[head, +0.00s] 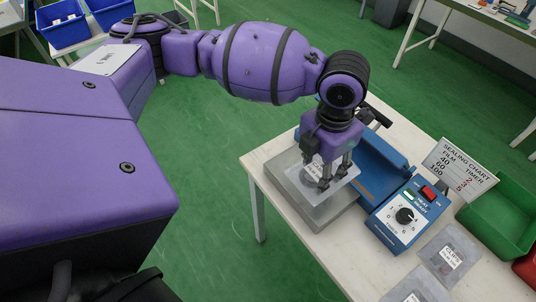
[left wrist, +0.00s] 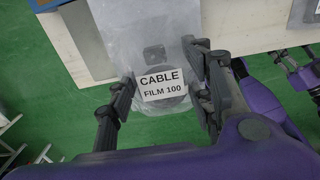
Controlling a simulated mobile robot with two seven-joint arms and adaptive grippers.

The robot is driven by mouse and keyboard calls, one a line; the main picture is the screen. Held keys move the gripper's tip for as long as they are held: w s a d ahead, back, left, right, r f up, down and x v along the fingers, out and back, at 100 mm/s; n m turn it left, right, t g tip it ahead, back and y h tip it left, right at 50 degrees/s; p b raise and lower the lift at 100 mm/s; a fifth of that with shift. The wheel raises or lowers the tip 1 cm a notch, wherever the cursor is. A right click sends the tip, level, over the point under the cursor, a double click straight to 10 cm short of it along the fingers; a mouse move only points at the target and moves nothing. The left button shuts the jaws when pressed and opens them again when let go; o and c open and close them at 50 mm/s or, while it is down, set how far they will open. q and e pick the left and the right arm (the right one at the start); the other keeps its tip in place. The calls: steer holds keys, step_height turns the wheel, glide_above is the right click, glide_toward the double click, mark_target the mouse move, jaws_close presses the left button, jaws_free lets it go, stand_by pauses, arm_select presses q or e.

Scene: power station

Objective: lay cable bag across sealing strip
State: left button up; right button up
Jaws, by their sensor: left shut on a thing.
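My left gripper (head: 333,181) is shut on the cable bag (head: 325,196), a clear bag with a white label. It holds the bag over the grey platform beside the blue sealer (head: 375,168). In the left wrist view the bag (left wrist: 163,52) lies between the fingers; its label reads "CABLE FILM 100" over a dark coil. I cannot make out the sealing strip; the arm and gripper cover part of the sealer. I cannot tell whether the bag touches the platform. My right gripper (left wrist: 305,65) shows only at the right edge of the left wrist view, its jaws unclear.
The grey platform (head: 345,220) stands on the pale table (head: 315,262). The sealer's control box (head: 397,232) has a dial and red switch. A sealing chart (head: 460,168), a green bin (head: 505,238) and two labelled bags (head: 450,256) are to the right.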

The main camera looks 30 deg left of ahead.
mark_target(320, 161)
arm_select(q)
steer(key=w+f, duration=0.2)
steer(key=w+a+f, duration=0.1)
steer(key=w+f, duration=0.1)
steer(key=w+a+f, duration=0.1)
steer(key=w+f, duration=0.1)
steer(key=shift+w+f, duration=0.2)
steer(key=shift+f, duration=0.2)
steer(key=shift+w+f+b, duration=0.15)
steer(key=shift+f+b, duration=0.15)
steer(key=shift+f, duration=1.3)
steer(key=shift+f, duration=0.1)
steer(key=o, duration=1.2)
step_height(320, 161, up, 12)
steer(key=shift+r, duration=0.2)
steer(key=shift+f, duration=0.1)
